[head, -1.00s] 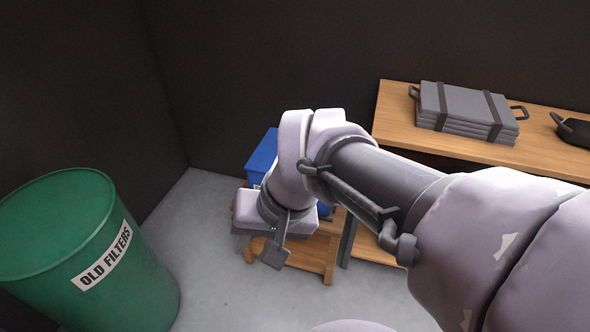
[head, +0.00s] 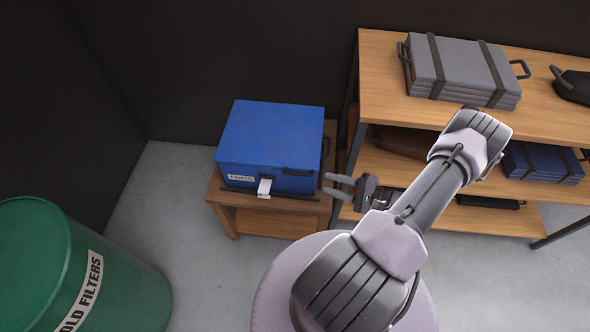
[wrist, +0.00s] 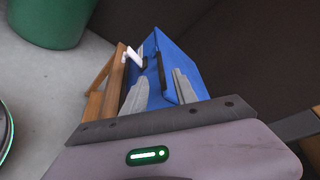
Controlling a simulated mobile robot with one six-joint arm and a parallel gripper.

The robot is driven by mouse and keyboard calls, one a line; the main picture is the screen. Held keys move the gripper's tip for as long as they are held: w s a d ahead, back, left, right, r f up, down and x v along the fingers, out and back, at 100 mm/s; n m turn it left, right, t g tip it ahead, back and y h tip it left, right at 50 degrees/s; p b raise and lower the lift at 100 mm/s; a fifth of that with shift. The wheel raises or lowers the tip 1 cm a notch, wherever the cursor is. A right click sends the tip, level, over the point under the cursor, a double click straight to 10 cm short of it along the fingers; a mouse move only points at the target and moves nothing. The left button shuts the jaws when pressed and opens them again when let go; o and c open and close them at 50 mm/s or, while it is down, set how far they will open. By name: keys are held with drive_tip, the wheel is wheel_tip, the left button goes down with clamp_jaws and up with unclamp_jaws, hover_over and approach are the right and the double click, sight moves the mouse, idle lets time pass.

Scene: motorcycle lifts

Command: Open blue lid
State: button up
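The blue box (head: 265,178) stands on a small wooden table, and its blue lid (head: 270,128) looks shut. The white tab also shows there (wrist: 133,55).
The small wooden table (head: 235,218) stands against the dark wall. A wooden shelf unit (head: 385,110) to its right holds grey cases (head: 465,75) and a blue bundle (head: 540,162). A green "OLD FILTERS" drum (head: 40,260) stands at left. Grey floor between is clear.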

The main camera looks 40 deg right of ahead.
sight(302, 175)
drive_tip(key=b+x, duration=0.2)
drive_tip(key=x, duration=1.1)
drive_tip(key=shift+s+b, duration=0.1)
drive_tip(key=shift+b, duration=0.2)
clamp_jaws()
idle(0.5)
